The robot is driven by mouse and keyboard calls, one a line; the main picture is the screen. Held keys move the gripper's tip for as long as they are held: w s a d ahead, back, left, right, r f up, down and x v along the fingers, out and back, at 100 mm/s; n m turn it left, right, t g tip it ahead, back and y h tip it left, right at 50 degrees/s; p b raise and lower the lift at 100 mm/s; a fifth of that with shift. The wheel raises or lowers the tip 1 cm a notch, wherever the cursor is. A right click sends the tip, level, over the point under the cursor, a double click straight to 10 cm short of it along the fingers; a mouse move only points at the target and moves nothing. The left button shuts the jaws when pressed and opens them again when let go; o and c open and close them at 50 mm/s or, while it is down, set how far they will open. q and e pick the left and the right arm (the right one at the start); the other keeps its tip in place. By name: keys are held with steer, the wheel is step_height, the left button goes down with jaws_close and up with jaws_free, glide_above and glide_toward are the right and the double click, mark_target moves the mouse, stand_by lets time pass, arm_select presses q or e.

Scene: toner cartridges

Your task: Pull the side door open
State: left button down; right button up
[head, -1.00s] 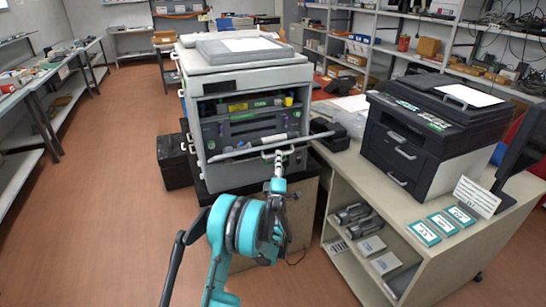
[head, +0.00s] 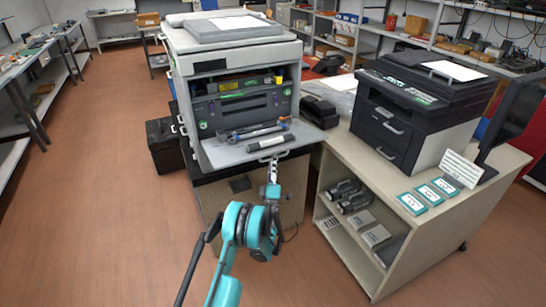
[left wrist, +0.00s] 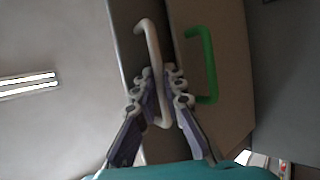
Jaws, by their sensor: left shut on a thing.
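The door (head: 218,152) of the large grey copier (head: 186,105) is a front flap, folded down, with its inner face showing in the head view. My left gripper (head: 272,180) is at the flap's front edge, below its handle (head: 273,157). In the left wrist view, my left gripper (left wrist: 160,88) is shut on a pale bar handle (left wrist: 150,45) on a grey panel. A green handle (left wrist: 212,62) on a brownish panel stands beside it, apart from the fingers. My right gripper is not in view.
A dark cartridge (head: 270,143) lies on the flap, in front of the copier's open bay. A black printer (head: 395,125) stands on the bench (head: 345,165) to the right. A black box (head: 163,147) stands on the floor at the left. Open floor lies left of the copier.

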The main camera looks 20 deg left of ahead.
arm_select(q)
steer(key=shift+w+a+f, duration=0.1)
steer(key=shift+a+f, duration=0.35)
steer(key=c, duration=1.9)
jaws_free()
steer(key=shift+w+f, duration=0.1)
steer(key=shift+a+f, duration=0.1)
